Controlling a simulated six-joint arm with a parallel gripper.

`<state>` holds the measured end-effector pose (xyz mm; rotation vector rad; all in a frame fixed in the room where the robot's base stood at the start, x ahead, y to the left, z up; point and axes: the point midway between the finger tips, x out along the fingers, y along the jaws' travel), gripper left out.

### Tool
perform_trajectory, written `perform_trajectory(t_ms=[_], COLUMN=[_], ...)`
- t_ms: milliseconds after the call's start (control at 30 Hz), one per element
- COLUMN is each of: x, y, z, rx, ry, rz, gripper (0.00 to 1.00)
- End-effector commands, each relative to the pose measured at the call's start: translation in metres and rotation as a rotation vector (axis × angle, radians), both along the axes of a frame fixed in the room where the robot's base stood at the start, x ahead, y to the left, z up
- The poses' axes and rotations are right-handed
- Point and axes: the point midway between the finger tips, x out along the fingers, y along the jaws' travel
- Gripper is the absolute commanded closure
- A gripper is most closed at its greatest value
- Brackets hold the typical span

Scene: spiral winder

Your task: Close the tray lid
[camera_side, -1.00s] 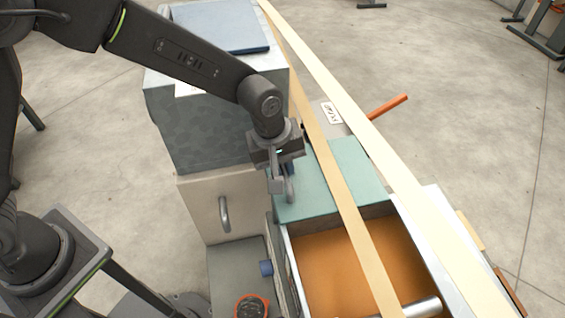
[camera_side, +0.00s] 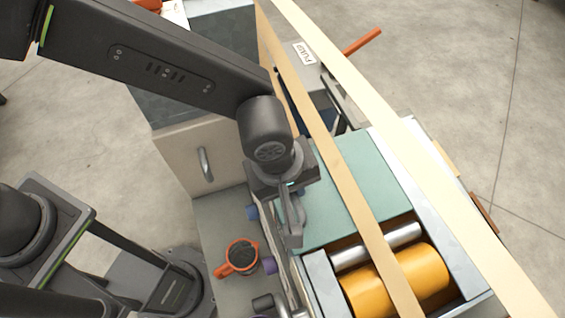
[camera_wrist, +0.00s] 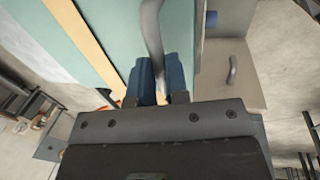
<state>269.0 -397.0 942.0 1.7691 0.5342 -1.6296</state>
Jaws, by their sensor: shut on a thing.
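The tray lid (camera_side: 330,190) is a flat teal panel. In the side view it covers the tray's upper part, and its front edge lies close to a metal roller (camera_side: 378,247). A thin dark gap shows there. The tray frame (camera_side: 322,280) is pale grey. A grey bar handle (camera_side: 292,228) stands at the lid's left edge. My gripper (camera_wrist: 160,82) is shut on this handle, which passes between its blue fingers in the wrist view. The teal lid (camera_wrist: 178,30) also shows there behind the fingers. The exact finger contact is partly hidden in the side view.
Two long pale bands (camera_side: 325,150) cross above the lid. An orange roll (camera_side: 398,280) lies beyond the metal roller. A dark cup with an orange rim (camera_side: 242,255) and purple knobs stand left of the tray. A beige cabinet front (camera_side: 180,155) is behind.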

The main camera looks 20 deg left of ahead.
Motion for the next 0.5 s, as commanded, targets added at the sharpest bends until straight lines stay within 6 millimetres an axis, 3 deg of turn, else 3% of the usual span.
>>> perform_trajectory(t_ms=[367, 400, 500], x=[-0.0052, -0.0053, -0.0046], y=[-0.005, -0.0052, -0.0046], z=[0.0003, 0.0003, 0.0002], rx=[-0.003, -0.004, -0.004], ry=[0.003, 0.004, 0.003], rz=[-0.001, -0.001, -0.001], gripper=[1.0, 0.84, 0.74])
